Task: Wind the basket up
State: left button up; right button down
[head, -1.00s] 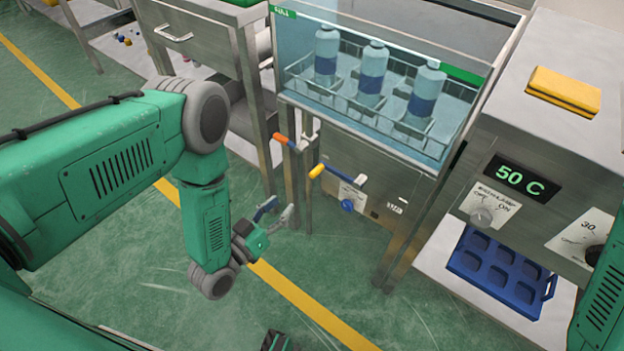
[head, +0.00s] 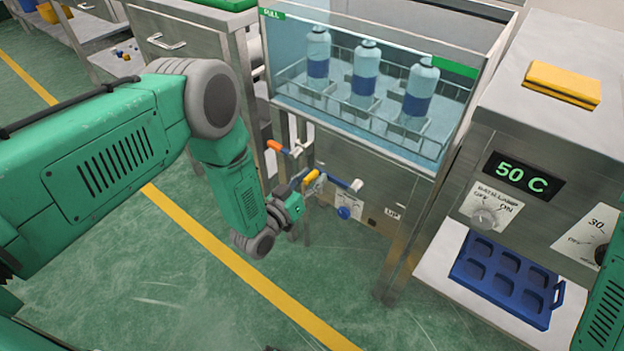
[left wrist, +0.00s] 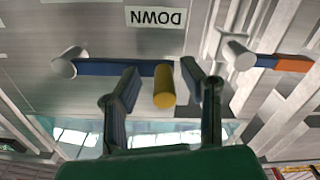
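The wire basket (head: 350,97) holds three bottles with blue bands inside the glass-walled tank (head: 345,138). On the tank's steel front is a crank with a blue arm (head: 338,181) and a yellow handle (head: 312,176). My left gripper (head: 303,181) is at this handle. In the left wrist view, the yellow handle (left wrist: 164,86) stands between the two spread fingers of my left gripper (left wrist: 160,92). A gap shows on the left of the handle, and the right finger is closer to it. My right gripper cannot be made out.
A second handle, orange-tipped (head: 278,146), sits on a valve left of the crank. A blue knob (head: 344,213) is below the crank. A steel heater showing 50 C (head: 523,176) stands at right, with a blue tray (head: 503,277) below. The green floor in front is clear.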

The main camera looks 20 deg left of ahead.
pick_arm(q)
jog(key=shift+a, duration=0.3)
grip_shut()
jog(key=shift+d+r+m, duration=0.1)
jog(key=shift+r+m, duration=0.15)
jog(key=shift+m, duration=0.05)
